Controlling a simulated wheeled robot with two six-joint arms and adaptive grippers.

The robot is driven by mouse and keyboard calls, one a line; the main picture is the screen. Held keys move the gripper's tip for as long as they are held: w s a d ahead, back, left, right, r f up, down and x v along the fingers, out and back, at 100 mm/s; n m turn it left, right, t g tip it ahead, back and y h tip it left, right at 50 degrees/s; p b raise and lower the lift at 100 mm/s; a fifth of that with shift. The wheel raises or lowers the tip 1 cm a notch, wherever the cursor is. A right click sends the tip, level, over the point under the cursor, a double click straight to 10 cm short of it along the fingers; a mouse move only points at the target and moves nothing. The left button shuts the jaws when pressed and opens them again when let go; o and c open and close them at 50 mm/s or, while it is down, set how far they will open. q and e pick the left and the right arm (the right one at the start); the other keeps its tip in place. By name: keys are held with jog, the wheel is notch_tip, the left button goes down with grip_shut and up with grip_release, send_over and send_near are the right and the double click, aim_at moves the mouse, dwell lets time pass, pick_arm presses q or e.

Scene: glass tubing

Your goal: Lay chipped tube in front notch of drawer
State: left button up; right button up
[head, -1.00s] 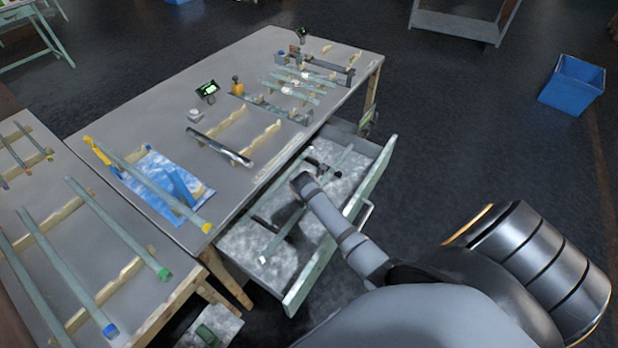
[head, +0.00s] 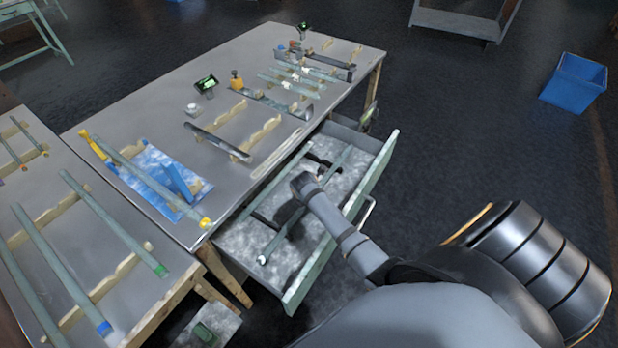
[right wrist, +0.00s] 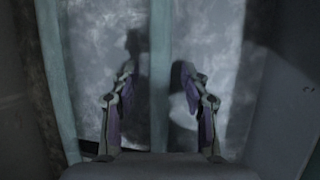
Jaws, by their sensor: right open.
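The drawer (head: 375,187) is pulled out from the table, with a mottled grey floor. A pale green tube (head: 340,165) lies lengthwise in it, its near end whitish; I cannot tell whether it rests in a notch. My right arm reaches down into the drawer, its gripper (head: 312,172) partly hidden over the tube. In the right wrist view, my right gripper (right wrist: 157,70) is open, with the tube (right wrist: 160,45) running between its two fingers and neither finger visibly touching it. A second pale green strip, tube or drawer edge, runs at the left. My left gripper is not in view.
The table (head: 150,90) carries wooden notched racks, several tubes, a blue-white mat (head: 150,165) and small devices. A side table (head: 110,290) at left holds more tubes with coloured ends. A blue bin (head: 575,85) stands on the open floor at right.

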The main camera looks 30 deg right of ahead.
jog(key=shift+r, duration=0.35)
jog(key=p+v, duration=0.2)
jog(key=v, duration=0.9)
jog(key=shift+r, duration=0.35)
jog(key=shift+s+r, duration=0.1)
